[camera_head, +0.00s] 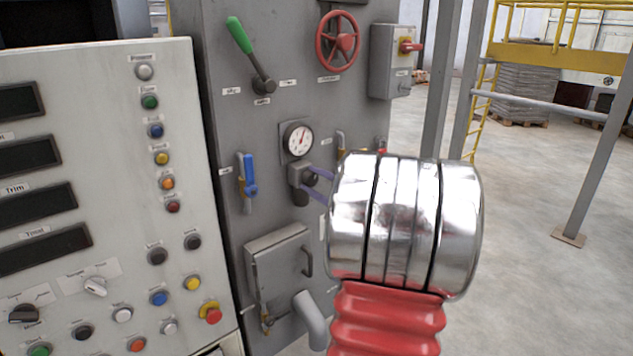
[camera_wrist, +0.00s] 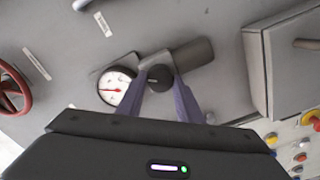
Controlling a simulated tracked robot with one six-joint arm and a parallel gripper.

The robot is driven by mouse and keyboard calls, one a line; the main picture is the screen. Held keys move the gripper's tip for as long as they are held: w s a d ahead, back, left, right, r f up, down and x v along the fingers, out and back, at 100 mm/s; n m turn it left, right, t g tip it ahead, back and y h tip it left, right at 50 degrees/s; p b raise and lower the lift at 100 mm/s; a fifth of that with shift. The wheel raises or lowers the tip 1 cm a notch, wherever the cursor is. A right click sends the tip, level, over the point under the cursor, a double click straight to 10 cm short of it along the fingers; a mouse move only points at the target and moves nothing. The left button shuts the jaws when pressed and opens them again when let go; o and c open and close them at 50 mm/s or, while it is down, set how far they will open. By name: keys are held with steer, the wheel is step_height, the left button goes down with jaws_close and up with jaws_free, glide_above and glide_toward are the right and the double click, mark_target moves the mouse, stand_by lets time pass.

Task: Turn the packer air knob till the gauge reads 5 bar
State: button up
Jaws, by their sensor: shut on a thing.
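The packer air gauge (camera_head: 298,139) is a round white dial with a red needle, on the grey panel just above the regulator body (camera_head: 299,180). It also shows in the wrist view (camera_wrist: 115,88), turned by the camera's tilt; its figures are too small to read. The black air knob (camera_wrist: 160,77) faces the wrist camera. My gripper (camera_wrist: 162,84) has its two purple fingers shut on either side of the knob. In the head view my gripper (camera_head: 312,182) reaches the knob from the right, and my silver wrist hides part of the panel.
A blue-handled valve (camera_head: 248,175) is left of the regulator. A grey hatch box (camera_head: 280,262) sits below it, also in the wrist view (camera_wrist: 285,60). A green lever (camera_head: 240,38) and red handwheel (camera_head: 338,42) are above. A button console (camera_head: 120,200) stands at left.

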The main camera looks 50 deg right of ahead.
steer(key=shift+f+n, duration=0.25)
steer(key=shift+n, duration=0.05)
steer(key=o, duration=0.8)
steer(key=shift+o, duration=1.1)
steer(key=shift+r, duration=0.15)
steer(key=shift+s, duration=0.1)
steer(key=v, duration=1.3)
steer(key=shift+s+a, duration=0.15)
steer(key=shift+s, duration=0.2)
